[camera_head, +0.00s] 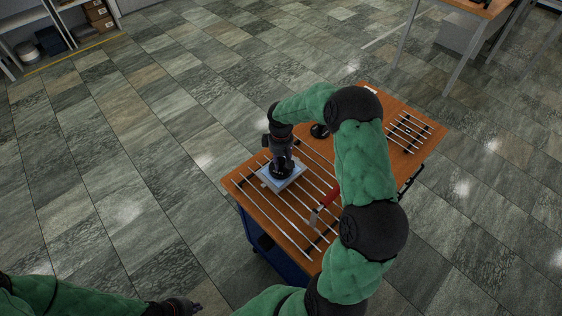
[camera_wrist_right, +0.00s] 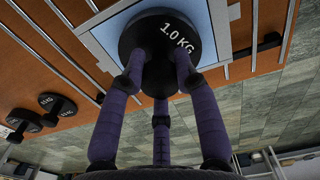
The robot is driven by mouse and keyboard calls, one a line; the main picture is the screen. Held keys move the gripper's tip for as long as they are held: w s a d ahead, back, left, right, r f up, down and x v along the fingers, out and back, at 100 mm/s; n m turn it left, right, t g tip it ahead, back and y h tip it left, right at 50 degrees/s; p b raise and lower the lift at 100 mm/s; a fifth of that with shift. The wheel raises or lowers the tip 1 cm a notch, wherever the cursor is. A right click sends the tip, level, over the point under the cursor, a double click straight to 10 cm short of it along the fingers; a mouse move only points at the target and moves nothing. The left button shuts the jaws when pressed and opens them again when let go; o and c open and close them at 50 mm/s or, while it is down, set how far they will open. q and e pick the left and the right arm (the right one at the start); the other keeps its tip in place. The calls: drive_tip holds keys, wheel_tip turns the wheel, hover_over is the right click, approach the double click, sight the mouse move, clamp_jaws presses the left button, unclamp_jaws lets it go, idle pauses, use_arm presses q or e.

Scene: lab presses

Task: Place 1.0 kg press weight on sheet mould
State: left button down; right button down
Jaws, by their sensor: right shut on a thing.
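The 1.0 kg press weight (camera_wrist_right: 165,38) is a black disc with white lettering in the right wrist view. In the head view this gripper (camera_head: 281,158) points down at the sheet mould (camera_head: 270,182), a pale blue square plate in a grey frame on the wooden table. The weight lies over the mould's middle; I cannot tell whether it touches the surface. My left gripper (camera_head: 184,307) is low at the left, away from the table; its fingers are too small to judge.
The wooden table (camera_head: 240,187) carries a row of metal bars. Other black weights (camera_wrist_right: 58,104) (camera_wrist_right: 24,117) lie on it, one showing in the head view (camera_head: 320,130). Open floor surrounds the table.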

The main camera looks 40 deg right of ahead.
sight(281, 159)
drive_tip(key=shift+w+d, duration=0.1)
drive_tip(key=c, duration=0.9)
unclamp_jaws()
drive_tip(key=shift+f, duration=0.1)
wheel_tip(281, 159, up, 12)
drive_tip(key=shift+r+p, duration=0.15)
drive_tip(key=shift+p, duration=0.9)
